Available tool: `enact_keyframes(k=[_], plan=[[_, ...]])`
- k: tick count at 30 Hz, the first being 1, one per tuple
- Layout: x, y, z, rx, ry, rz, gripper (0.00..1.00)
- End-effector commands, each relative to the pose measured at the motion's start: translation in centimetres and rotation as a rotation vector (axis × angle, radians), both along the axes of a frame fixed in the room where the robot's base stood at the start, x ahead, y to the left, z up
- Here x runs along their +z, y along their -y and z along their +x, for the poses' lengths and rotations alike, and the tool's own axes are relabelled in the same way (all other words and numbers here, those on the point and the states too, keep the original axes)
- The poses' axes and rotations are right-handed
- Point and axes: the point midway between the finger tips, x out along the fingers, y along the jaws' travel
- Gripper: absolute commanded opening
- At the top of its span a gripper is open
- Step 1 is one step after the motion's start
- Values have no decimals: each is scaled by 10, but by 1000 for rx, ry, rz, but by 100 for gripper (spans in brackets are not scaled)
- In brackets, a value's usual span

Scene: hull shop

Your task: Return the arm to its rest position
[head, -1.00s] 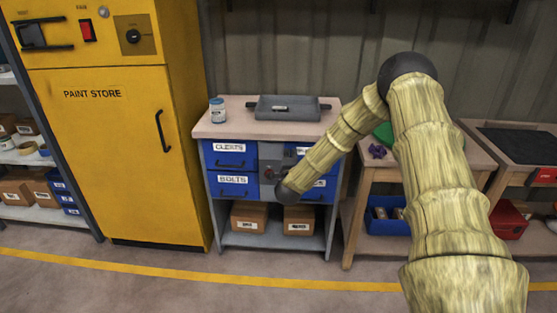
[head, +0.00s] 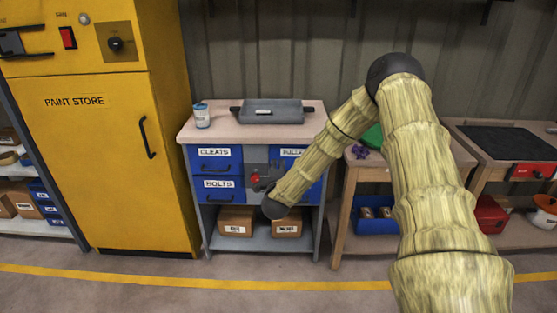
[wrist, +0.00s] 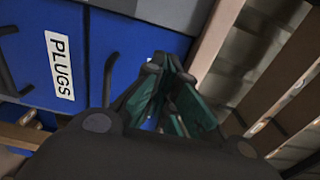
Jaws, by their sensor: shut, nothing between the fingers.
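My arm is in the head view, its upper part rising at the right to a dark elbow and its forearm running down-left to a dark joint in front of the drawer cabinet (head: 319,224). My gripper is not clear there. In the wrist view my gripper (wrist: 168,66) is shut and empty, its green-padded fingers together. Behind it is a blue drawer front with a PLUGS label (wrist: 60,66) and a dark handle (wrist: 109,78). I cannot tell whether the fingers touch anything.
A blue-lidded jar (head: 202,117) and a grey tray (head: 270,114) stand on the cabinet top. A yellow paint store (head: 100,170) is at the left. A wooden bench (head: 340,215) with a blue bin (head: 376,227) is close on the right. The floor in front is clear.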

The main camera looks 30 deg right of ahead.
Motion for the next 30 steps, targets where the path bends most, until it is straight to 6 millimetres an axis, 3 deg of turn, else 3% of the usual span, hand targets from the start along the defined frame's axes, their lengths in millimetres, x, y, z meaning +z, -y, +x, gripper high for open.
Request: enact_keyframes(k=[3,9,15,23,26,30], plan=[[0,-21,-15,10,-2,3,0],[-1,-40,-41,12,-2,3,0],[-1,-49,-55,10,-1,2,0],[-1,-51,-59,10,-3,1,0],[-11,-60,-61,33,-40,-11,0],[-49,-95,-71,135,-194,-70,0]])
